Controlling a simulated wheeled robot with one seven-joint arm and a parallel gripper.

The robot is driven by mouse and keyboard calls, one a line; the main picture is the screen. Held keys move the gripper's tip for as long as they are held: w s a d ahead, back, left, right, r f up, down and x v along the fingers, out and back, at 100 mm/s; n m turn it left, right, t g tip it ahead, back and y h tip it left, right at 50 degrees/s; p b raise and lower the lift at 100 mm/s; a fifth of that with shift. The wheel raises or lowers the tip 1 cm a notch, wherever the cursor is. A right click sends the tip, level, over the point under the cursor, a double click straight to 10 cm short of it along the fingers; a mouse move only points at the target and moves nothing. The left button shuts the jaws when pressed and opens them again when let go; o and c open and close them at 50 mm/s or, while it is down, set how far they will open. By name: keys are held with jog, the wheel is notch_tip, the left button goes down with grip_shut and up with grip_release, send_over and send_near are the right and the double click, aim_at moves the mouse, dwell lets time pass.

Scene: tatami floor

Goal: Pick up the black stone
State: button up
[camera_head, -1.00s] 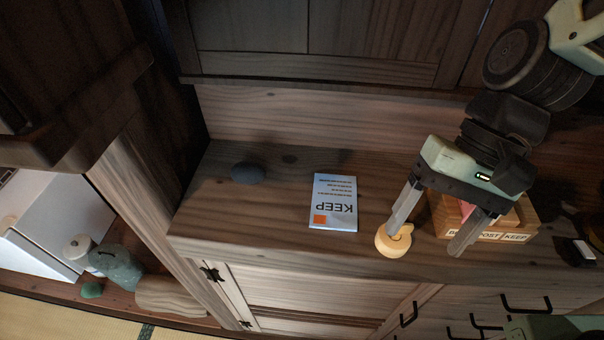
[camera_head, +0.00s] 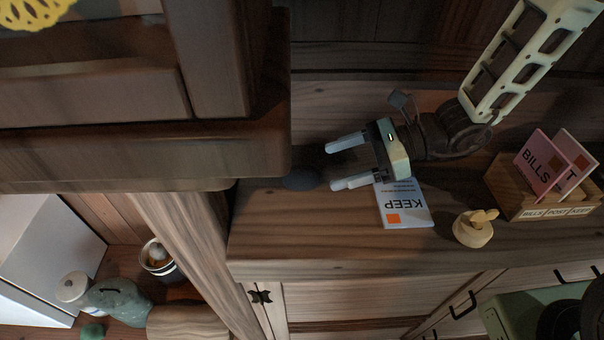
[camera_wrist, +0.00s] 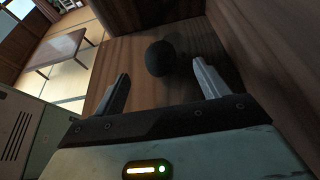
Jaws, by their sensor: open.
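The black stone (camera_head: 301,178) is a dark, smooth oval lying on the wooden cabinet top, close to the overhanging wood at its left in the head view. In the wrist view the stone (camera_wrist: 160,58) lies ahead of the fingers, roughly midway between them. My gripper (camera_head: 338,164) is open and empty, just right of the stone in the head view, fingers pointing left toward it. In the wrist view my gripper (camera_wrist: 160,90) shows both fingers apart. I see no contact with the stone.
A KEEP card (camera_head: 405,206) lies beneath and beside my gripper. A yellowish round object (camera_head: 475,228) and a wooden letter box (camera_head: 515,196) holding cards stand to the right. A dark wooden cabinet (camera_head: 140,155) overhangs at the left. The counter's front strip is clear.

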aim_at(316, 172)
jog(key=p+x, duration=0.1)
jog(key=x, duration=0.7)
jog(key=shift+f+p, duration=0.15)
jog(key=shift+p, duration=0.2)
jog(key=c, duration=1.2)
